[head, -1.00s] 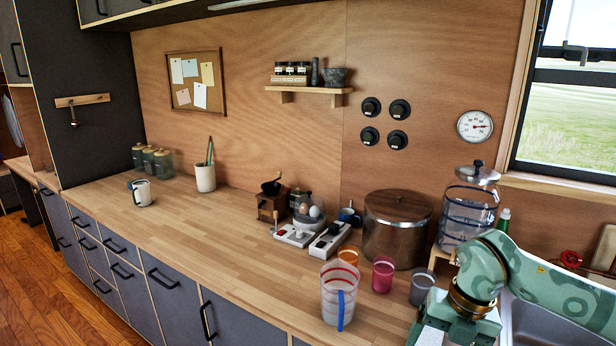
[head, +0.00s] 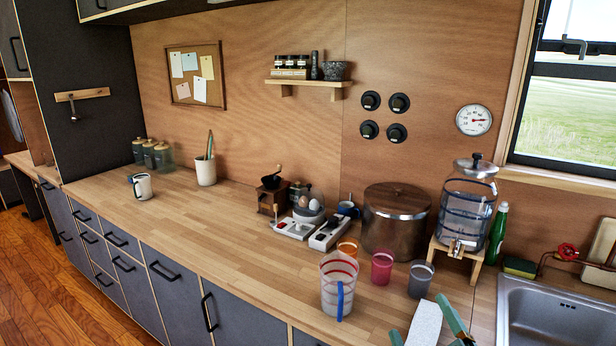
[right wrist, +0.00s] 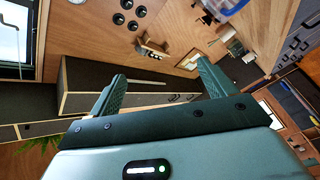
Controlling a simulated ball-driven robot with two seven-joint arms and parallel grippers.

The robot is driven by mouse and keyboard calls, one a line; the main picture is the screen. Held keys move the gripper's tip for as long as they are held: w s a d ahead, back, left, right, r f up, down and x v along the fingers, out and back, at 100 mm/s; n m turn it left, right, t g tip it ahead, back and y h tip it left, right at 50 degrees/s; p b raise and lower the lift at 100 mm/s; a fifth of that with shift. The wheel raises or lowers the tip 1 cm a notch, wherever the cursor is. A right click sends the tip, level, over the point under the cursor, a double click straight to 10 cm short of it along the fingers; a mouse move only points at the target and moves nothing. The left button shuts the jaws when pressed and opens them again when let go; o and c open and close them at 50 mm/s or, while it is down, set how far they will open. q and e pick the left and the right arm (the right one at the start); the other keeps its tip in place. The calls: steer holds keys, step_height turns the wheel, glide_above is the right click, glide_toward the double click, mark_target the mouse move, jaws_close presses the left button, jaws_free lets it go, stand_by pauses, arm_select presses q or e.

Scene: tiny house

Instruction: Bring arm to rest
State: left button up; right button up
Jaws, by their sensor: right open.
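My right gripper (head: 417,314) shows at the bottom edge of the head view, with only its green finger ends in the picture. In the right wrist view the two fingers of the right gripper (right wrist: 160,72) stand wide apart with nothing between them. The wrist view is tilted, with shelves, wall and cabinets beyond the fingers. My left gripper is in neither view.
The wooden counter (head: 235,232) holds a clear pitcher (head: 338,287), orange, red and grey cups (head: 420,279), a large pot (head: 396,228) and a glass dispenser (head: 466,213). A white flat thing (head: 425,325) lies near the right gripper. The sink (head: 560,315) is at right.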

steer(key=s+d+f+m+g+h, duration=0.2)
steer(key=s+d+f+g+h, duration=0.1)
steer(key=s+d+f+g, duration=0.45)
steer(key=s+d+f+m+g+h, duration=0.25)
steer(key=s+d+f+g, duration=0.2)
steer(key=s+f, duration=0.5)
steer(key=s+a+f+g+y, duration=0.2)
steer(key=s+a+f, duration=0.15)
steer(key=f, duration=1.15)
steer(key=s+a+f+g+y, duration=0.15)
steer(key=s+f, duration=0.25)
steer(key=f, duration=1)
steer(key=s+f+m+g, duration=0.1)
steer(key=s+f, duration=0.5)
steer(key=s, duration=0.2)
steer(key=s+f+m+g+y, duration=0.1)
steer(key=s+f+m, duration=0.1)
steer(key=s+f, duration=0.4)
steer(key=s, duration=0.3)
steer(key=shift+s+d+f, duration=0.15)
steer(key=shift+s+f, duration=0.1)
steer(key=shift+f, duration=0.15)
steer(key=shift+g, duration=0.35)
